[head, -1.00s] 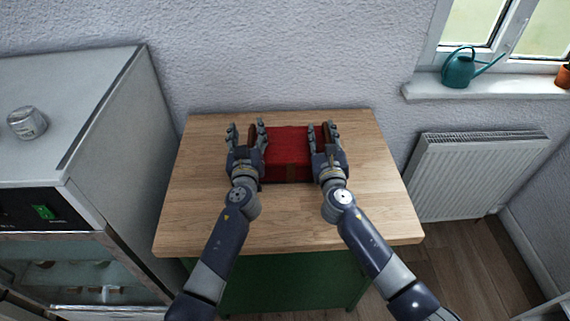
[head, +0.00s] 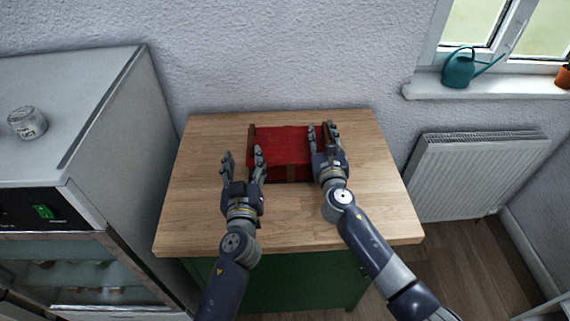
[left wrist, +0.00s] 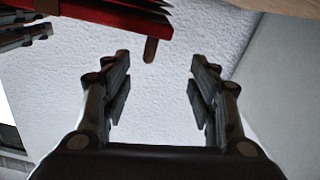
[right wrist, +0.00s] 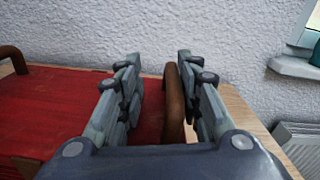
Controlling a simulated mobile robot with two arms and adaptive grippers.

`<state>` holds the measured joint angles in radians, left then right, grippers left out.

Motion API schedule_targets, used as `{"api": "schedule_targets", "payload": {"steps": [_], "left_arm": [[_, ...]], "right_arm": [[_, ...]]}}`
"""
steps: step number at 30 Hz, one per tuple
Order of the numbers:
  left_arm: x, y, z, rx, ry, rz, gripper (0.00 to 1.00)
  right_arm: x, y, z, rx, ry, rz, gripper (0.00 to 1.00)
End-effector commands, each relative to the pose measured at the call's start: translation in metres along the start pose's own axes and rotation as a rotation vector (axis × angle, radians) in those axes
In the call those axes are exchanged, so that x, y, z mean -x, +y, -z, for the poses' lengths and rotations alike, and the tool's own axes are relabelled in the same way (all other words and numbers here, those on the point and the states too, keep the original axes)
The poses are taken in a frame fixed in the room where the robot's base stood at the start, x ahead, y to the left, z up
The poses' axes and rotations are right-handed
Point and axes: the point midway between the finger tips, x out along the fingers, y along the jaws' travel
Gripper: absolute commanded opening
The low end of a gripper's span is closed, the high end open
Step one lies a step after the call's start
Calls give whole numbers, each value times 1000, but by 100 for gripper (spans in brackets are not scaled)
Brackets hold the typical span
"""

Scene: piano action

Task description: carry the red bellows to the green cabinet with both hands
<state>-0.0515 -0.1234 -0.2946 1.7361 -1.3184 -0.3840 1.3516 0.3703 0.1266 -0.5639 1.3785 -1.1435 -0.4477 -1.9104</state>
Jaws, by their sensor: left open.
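The red bellows (head: 285,147) lies on the wooden top of the green cabinet (head: 285,283), with a brown handle at each end. My left gripper (head: 243,165) is open and empty, in front of the bellows' left end and apart from it. The left wrist view shows the bellows' edge (left wrist: 90,18) at upper left, with nothing between the fingers. My right gripper (head: 323,136) is at the right end. In the right wrist view the right handle (right wrist: 174,105) stands between its fingers, nearer the right finger; whether they grip it is unclear.
The wooden top (head: 205,200) is clear around the bellows. A grey appliance (head: 70,110) with a jar (head: 27,123) on it stands at left. A radiator (head: 465,175) and a sill with a teal watering can (head: 458,70) are at right.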

Motion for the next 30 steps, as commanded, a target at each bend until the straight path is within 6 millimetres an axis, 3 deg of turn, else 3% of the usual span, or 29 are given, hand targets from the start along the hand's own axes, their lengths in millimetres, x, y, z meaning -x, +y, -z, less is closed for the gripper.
{"api": "schedule_targets", "payload": {"steps": [4,13,18,30], "left_arm": [[10,0,0,1,0,1,54],[11,0,1,1,1,1,54],[11,0,1,1,1,1,54],[11,0,1,1,1,1,54]], "right_arm": [[0,0,-2,0,-3,-1,33],[0,0,-2,0,-3,-1,33],[0,0,-1,0,-2,0,66],[3,0,0,0,0,0,66]]}}
